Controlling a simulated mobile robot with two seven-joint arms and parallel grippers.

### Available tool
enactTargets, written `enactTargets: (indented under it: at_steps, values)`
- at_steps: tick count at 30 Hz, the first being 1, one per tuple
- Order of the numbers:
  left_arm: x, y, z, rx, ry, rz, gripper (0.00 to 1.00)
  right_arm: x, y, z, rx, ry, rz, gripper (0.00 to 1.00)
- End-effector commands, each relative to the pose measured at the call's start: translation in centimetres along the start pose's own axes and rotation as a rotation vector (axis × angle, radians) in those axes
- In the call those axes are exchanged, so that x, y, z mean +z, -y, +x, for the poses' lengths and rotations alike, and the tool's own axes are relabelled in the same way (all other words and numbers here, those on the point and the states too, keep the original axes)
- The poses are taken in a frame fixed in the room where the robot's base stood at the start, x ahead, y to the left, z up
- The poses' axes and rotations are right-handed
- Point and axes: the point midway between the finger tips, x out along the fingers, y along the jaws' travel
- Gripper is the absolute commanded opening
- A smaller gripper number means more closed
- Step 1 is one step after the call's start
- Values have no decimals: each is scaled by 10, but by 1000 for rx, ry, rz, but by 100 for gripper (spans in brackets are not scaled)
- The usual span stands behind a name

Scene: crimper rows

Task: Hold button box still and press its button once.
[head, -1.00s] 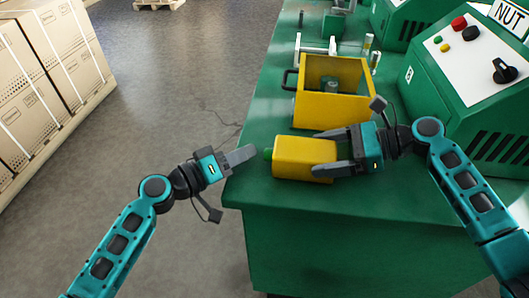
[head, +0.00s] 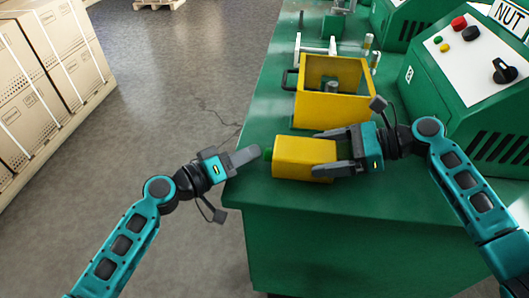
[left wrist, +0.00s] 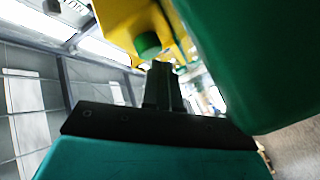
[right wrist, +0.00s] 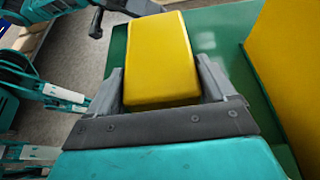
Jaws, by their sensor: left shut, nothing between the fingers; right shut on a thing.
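The button box (head: 299,159) is a yellow block lying on the green bench near its front left corner. Its green button (head: 268,154) sticks out of the left end; the left wrist view also shows the button (left wrist: 147,44). My right gripper (head: 332,152) is shut on the box from the right, one finger on each side, as the right wrist view shows around the yellow box (right wrist: 160,62). My left gripper (head: 254,153) is shut and empty, its fingertips just left of the button. Whether they touch it, I cannot tell.
A yellow open bin (head: 335,106) with a dark handle stands behind the box on the green bench (head: 330,200). A green control panel (head: 470,75) with knobs stands at the right. Stacked cartons (head: 45,90) stand on the floor at the far left.

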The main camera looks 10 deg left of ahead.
Motion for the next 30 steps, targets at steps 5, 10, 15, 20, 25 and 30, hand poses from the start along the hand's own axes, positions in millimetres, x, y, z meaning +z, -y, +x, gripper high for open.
enactTargets:
  at_steps: [5, 10, 15, 20, 25, 30]
  values:
    - [0, 0, 0, 0, 0, 0, 0, 1, 0, 0, 0, 1, -1, 48]
    - [1, -1, 1, 1, 0, -1, 0, 1, 0, 0, 0, 1, -1, 48]
    - [2, -2, 3, 1, 0, -1, 0, 1, 0, 0, 0, 1, -1, 48]
    - [4, -4, 5, 2, 1, -2, 0, 1, 0, 0, 0, 1, -1, 48]
    - [6, -6, 7, 4, 3, -4, 0, 1, 0, 0, 0, 2, -1, 48]
    - [8, -8, 9, 8, 4, -7, 0, 1, 0, 0, 0, 2, -1, 48]
